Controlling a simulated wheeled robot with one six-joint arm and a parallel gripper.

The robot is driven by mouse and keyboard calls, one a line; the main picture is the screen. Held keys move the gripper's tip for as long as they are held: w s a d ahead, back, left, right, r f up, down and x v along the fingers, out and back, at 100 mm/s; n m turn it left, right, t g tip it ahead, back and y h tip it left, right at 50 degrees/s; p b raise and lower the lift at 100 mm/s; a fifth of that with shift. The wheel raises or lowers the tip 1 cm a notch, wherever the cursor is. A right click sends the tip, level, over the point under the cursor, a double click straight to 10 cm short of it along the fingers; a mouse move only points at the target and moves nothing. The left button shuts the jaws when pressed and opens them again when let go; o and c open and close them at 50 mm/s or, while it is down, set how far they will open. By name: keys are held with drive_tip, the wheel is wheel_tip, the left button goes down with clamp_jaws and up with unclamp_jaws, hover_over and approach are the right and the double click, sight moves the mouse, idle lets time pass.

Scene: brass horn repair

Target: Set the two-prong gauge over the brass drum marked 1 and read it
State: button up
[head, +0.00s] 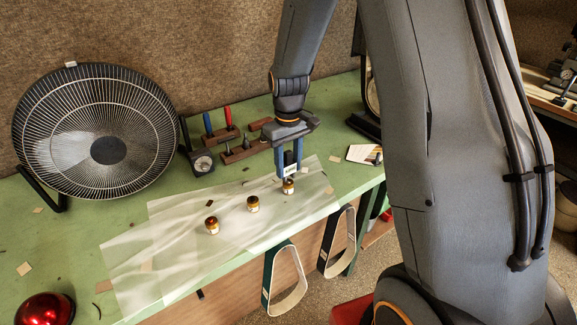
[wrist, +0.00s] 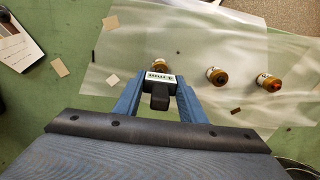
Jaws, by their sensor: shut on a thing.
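My gripper (head: 290,168) points down over the bench and is shut on a small dark gauge (wrist: 159,92) with a white printed face. The face also shows between the blue fingers in the head view. One small brass drum (head: 288,187) stands right below the gauge; in the wrist view it is mostly hidden behind the gauge. The numbers on the drums and the gauge's writing are too small to read. I cannot tell whether the prongs straddle the drum.
The drums stand on a translucent sheet (head: 160,245) on the green bench (head: 60,250). Behind are a round dial (head: 202,163), wooden tool racks (head: 243,152) and a large fan (head: 95,130). A red dome (head: 45,309) sits front left. Strap loops (head: 288,290) hang at the front edge.

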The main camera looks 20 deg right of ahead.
sight(288, 151)
drive_tip(key=shift+r+p, duration=1.1)
drive_tip(key=shift+r, duration=0.65)
